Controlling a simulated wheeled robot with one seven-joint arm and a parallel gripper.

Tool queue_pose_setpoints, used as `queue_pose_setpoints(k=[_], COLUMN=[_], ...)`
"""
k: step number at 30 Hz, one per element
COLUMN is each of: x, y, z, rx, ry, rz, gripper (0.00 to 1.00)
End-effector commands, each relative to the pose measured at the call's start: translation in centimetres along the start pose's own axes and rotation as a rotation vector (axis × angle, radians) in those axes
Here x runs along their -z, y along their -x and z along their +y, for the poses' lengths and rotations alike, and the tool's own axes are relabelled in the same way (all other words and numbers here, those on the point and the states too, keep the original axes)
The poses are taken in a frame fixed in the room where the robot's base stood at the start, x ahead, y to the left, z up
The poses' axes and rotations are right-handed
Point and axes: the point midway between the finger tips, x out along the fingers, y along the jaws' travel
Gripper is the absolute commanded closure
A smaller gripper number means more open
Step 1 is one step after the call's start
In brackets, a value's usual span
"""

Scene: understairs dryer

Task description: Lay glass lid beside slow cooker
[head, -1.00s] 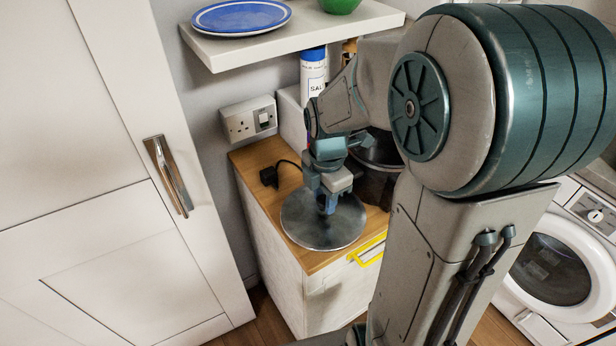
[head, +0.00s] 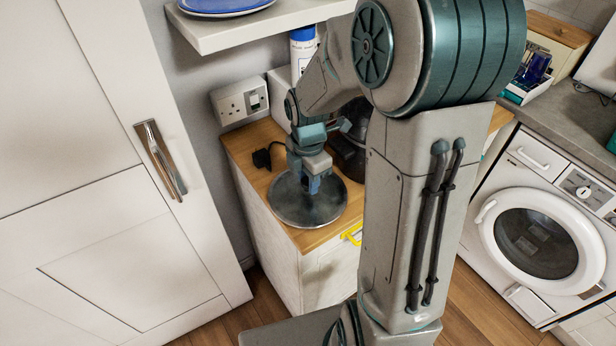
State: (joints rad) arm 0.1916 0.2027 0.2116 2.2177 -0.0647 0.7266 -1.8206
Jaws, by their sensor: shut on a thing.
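The round glass lid (head: 290,208) with a dark rim is at the left end of the wooden worktop (head: 236,150), near its front edge. It looks level and at or just above the wood; I cannot tell if it touches. My gripper (head: 313,184) points down at the lid's middle and is shut on its knob, which the fingers hide. The dark slow cooker (head: 350,158) stands just right of and behind the lid, mostly hidden by my arm.
A black plug with its cable (head: 262,158) lies left of the lid, below the wall socket (head: 241,102). A white and blue salt container (head: 303,50) stands behind. A shelf (head: 225,32) with a blue plate (head: 222,6) hangs above. A washing machine (head: 540,240) is at right.

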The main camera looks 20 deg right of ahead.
Motion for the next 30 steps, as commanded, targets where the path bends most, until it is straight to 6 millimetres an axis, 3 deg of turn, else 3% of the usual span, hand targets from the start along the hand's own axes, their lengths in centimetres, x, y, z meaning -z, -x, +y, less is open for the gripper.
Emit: queue_pose_setpoints(k=[1, 3, 15, 30], x=[0.0, 0.0, 0.0, 0.0], y=[-0.2, -0.1, 0.7, 10.3], z=[0.0, 0.0, 0.0, 0.1], rx=[0.0, 0.0, -0.001, -0.004], ry=[0.0, 0.0, 0.0, 0.0], rz=[0.0, 0.0, -0.001, -0.001], gripper=[0.66, 0.47, 0.47, 0.47])
